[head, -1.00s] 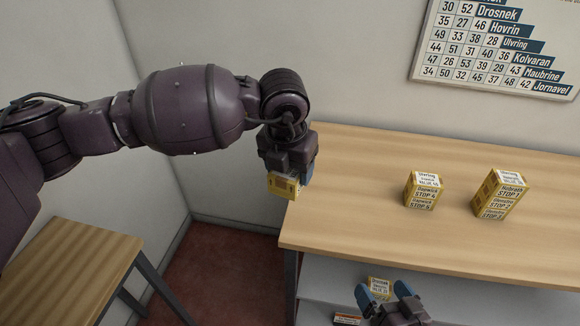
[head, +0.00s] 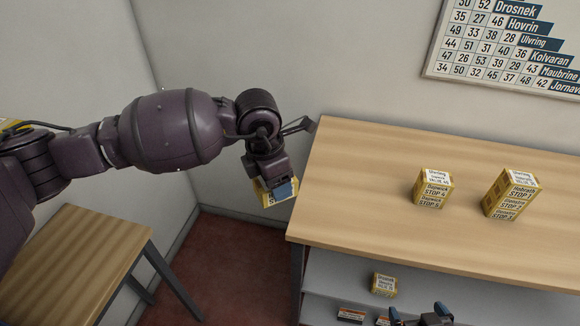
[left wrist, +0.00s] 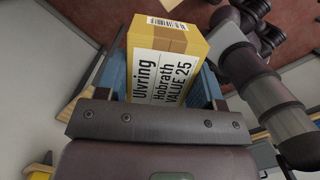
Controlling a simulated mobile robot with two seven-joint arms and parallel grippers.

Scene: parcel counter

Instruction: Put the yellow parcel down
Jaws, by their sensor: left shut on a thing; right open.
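A yellow parcel (head: 265,193) is in my left gripper (head: 277,187), just left of the counter's left edge in the head view, with reddish floor behind it. In the left wrist view the same parcel (left wrist: 165,65) shows a white label reading Ulvring, Hobrath, VALUE 25, and a barcode on another face. The left gripper is shut on it, a blue finger (left wrist: 115,75) on each side. My right gripper (head: 420,315) is open and empty at the bottom edge of the head view, in front of the lower shelf; only its tips show.
The wooden counter (head: 360,215) carries two yellow parcels (head: 434,188) (head: 511,195) toward the right; its left part is clear. Another yellow parcel (head: 383,284) sits on the shelf (head: 335,275) below. A small wooden table (head: 75,260) stands at left, and a number board (head: 510,50) hangs behind.

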